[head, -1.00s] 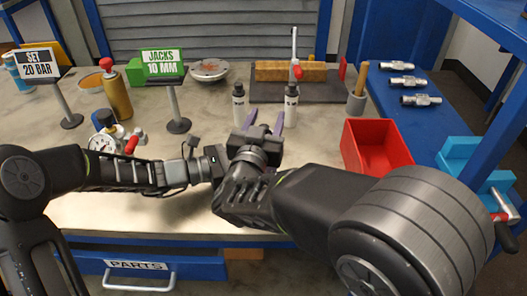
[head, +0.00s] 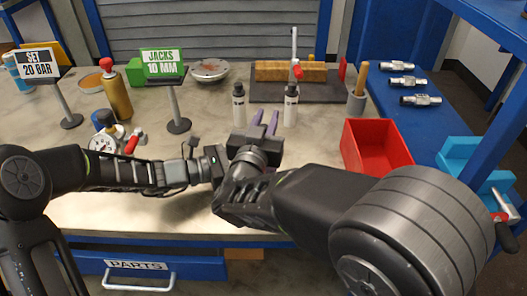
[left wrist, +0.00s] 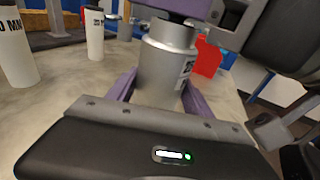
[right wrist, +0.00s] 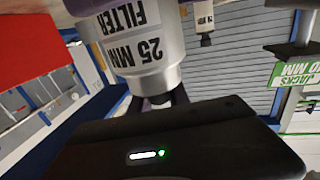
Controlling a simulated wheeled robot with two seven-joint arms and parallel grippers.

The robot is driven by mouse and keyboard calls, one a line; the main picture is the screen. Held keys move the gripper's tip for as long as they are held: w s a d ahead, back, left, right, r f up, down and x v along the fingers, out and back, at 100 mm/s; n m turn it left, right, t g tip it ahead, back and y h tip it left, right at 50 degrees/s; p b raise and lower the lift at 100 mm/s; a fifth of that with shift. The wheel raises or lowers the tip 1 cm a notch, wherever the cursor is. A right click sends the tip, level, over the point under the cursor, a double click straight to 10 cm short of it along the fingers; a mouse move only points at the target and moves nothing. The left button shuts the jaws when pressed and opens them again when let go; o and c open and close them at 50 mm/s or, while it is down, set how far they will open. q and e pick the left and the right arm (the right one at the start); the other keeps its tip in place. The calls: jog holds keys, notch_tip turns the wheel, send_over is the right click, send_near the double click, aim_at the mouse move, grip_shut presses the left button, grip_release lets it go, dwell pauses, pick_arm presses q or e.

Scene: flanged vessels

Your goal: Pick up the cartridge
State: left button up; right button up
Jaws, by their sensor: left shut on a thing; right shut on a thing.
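The cartridge is a silver cylinder with a "25 MM FILTER" label. It stands between the purple fingers in the left wrist view (left wrist: 165,60) and shows upside down in the right wrist view (right wrist: 140,50). My left gripper (left wrist: 160,78) is shut on one end of it. My right gripper (head: 265,121) is also shut on it, from the other end; its purple fingers point away over the bench in the head view. The cartridge and the left fingers are hidden behind my right gripper in the head view.
Two white bottles (head: 239,104) (head: 291,106) stand just beyond the grippers. A red bin (head: 375,150) is to the right, with several metal fittings (head: 402,81) on the blue shelf behind it. The "JACKS 10 MM" sign (head: 162,63) and a brass cylinder (head: 117,97) stand at left.

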grip_shut()
dwell(0.7)
jog(key=shift+r, duration=0.15)
notch_tip(320, 180, up, 18)
dwell(0.6)
dwell(0.4)
pick_arm(q)
jog(key=o, duration=1.2)
jog(key=shift+o, duration=0.2)
